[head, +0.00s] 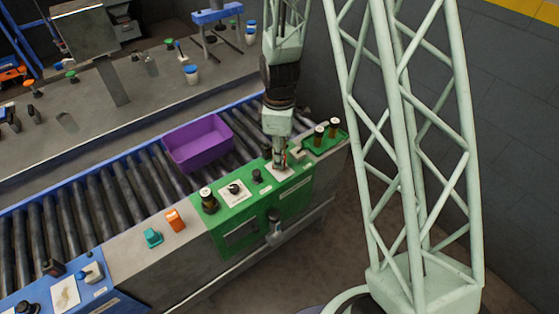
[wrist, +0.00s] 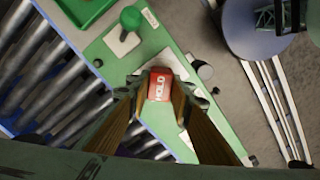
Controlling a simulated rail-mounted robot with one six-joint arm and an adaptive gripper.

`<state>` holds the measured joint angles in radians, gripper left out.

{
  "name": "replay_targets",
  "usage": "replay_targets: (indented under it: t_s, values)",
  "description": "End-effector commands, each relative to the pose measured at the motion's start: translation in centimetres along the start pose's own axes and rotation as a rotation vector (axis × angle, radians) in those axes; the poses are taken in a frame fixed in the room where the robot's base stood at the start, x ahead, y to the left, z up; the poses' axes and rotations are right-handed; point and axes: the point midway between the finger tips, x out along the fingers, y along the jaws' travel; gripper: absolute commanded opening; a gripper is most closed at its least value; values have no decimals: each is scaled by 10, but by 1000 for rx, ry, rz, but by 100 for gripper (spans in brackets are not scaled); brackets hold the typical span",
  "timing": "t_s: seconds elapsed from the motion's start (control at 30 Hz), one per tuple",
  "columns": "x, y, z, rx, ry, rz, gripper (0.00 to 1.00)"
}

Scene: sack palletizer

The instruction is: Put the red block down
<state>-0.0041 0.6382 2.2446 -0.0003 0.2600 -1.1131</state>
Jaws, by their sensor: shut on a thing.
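The red block (wrist: 159,86) has white lettering that reads HOLD. My gripper (wrist: 158,95) is shut on it, with one finger on each side. In the head view my gripper (head: 278,163) points down over the right part of the green control panel (head: 235,217), near a white plate. In the wrist view a pale plate lies behind the block. I cannot tell whether the block touches the panel.
A purple bin (head: 199,148) stands on the roller conveyor (head: 110,190) behind the panel. Knobs (head: 208,199) and dark posts (head: 319,135) rise from the panel near my gripper. An orange block (head: 175,220) and a teal block (head: 153,238) sit on the grey console section, which has clear room.

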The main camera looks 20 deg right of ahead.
Motion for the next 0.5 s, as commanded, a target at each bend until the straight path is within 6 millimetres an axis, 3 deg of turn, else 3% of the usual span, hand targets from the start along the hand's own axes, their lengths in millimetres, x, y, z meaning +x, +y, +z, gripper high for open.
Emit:
replay_targets:
  t_s: [0.17,0.5]
  values:
    - [13,0,0,0,0,0,9]
    - [14,0,0,0,0,1,9]
